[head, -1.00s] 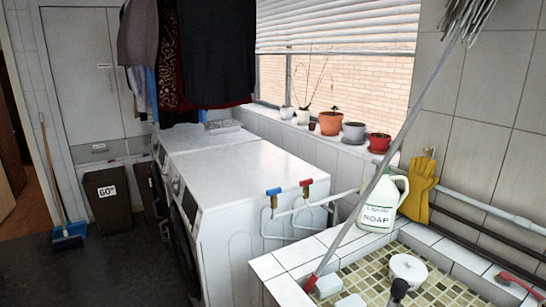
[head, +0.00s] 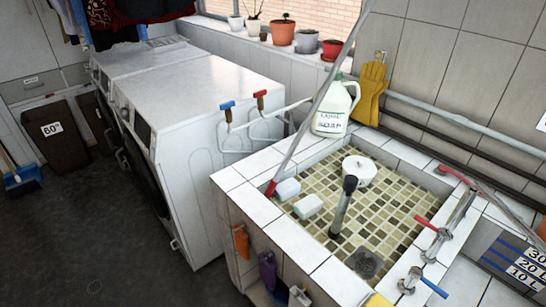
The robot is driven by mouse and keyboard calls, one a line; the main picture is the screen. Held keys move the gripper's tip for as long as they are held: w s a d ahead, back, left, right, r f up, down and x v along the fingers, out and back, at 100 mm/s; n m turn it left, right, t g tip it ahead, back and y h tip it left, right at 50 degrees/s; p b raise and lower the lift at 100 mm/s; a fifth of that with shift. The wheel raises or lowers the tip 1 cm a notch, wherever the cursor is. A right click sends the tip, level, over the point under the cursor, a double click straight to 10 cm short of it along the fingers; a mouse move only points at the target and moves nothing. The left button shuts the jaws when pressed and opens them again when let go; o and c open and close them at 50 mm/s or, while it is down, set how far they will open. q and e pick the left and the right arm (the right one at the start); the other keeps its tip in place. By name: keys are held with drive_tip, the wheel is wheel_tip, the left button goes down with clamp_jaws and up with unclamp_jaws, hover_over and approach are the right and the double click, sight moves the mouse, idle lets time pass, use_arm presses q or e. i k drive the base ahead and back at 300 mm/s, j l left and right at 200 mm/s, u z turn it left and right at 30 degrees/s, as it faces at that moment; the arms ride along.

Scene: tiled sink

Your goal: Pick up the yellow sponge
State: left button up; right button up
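A yellow object (head: 379,300), probably the yellow sponge, shows at the bottom edge of the head view. It lies on the front tiled rim of the sink, and its lower part is cut off by the frame. Neither of my grippers is in view.
The tiled sink (head: 288,232) holds two pale soap-like blocks, a white round pot (head: 359,171) and an upright dark-topped stick (head: 340,210). A soap jug (head: 334,108) and yellow gloves (head: 370,92) are behind. Taps (head: 428,284) line the right rim. White machines (head: 195,85) stand left.

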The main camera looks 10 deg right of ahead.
sight(285, 190)
drive_tip(key=z, duration=1.65)
drive_tip(key=u, duration=1.2)
drive_tip(key=i+j+u, duration=0.45)
drive_tip(key=l, duration=0.1)
